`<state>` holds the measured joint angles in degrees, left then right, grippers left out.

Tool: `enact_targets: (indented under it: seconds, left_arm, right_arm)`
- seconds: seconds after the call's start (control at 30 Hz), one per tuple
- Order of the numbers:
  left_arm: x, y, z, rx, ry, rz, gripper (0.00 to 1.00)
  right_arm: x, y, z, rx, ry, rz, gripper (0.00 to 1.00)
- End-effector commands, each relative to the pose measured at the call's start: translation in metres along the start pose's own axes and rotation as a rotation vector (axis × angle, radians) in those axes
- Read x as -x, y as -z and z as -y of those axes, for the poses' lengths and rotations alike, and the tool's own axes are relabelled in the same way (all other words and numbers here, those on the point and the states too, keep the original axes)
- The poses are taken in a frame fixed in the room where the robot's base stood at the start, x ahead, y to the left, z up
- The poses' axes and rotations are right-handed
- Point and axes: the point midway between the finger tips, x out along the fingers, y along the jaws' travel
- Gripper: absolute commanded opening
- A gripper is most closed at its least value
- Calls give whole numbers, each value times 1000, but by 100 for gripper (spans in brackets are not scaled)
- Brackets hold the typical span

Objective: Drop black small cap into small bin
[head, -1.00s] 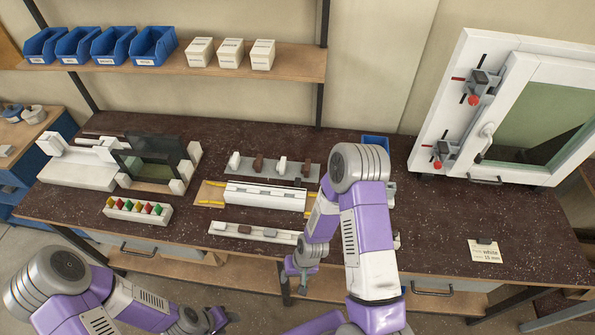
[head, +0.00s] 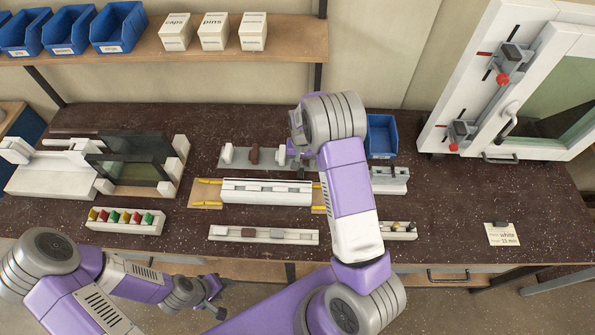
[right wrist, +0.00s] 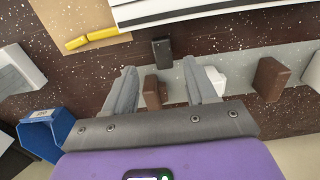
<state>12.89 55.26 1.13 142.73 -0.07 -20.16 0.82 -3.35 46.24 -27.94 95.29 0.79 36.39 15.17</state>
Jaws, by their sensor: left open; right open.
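A small black block (right wrist: 162,48), which looks like the black small cap, stands at the edge of the grey strip (right wrist: 238,60) in the right wrist view. My right gripper (right wrist: 160,78) is open and empty over the strip, its fingertips just short of the black block, with a brown block (right wrist: 152,94) showing between its fingers. In the head view my right arm mostly hides this spot. The small blue bin (head: 382,137) stands right of my right arm; it also shows in the right wrist view (right wrist: 46,132). My left gripper (head: 212,297) is open and empty before the bench's front edge.
A white profile (head: 266,192) lies in front of the grey strip. A long white tray (head: 263,235) and a rack of coloured pieces (head: 124,221) are nearer the front. A window frame (head: 470,100) stands at the right.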

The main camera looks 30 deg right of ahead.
Motion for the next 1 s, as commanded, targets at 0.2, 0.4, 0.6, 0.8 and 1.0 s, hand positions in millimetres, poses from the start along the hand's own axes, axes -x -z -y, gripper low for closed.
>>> enact_targets:
  seconds: [0.2,0.4,0.6,0.8,1.0]
  left_arm:
    - [4,0,-1,0,0,0,50]
    - [5,0,-2,0,0,-1,50]
    - [4,0,-2,0,0,-1,50]
    - [4,0,-2,0,0,-1,50]
    - [4,0,-2,0,0,-1,50]
  right_arm:
    - [-28,1,3,2,-1,2,56]
    - [-54,2,4,2,0,1,56]
    - [-58,3,5,2,2,-2,56]
    - [-58,2,5,3,1,-1,40]
    - [-58,2,5,2,1,-1,9]
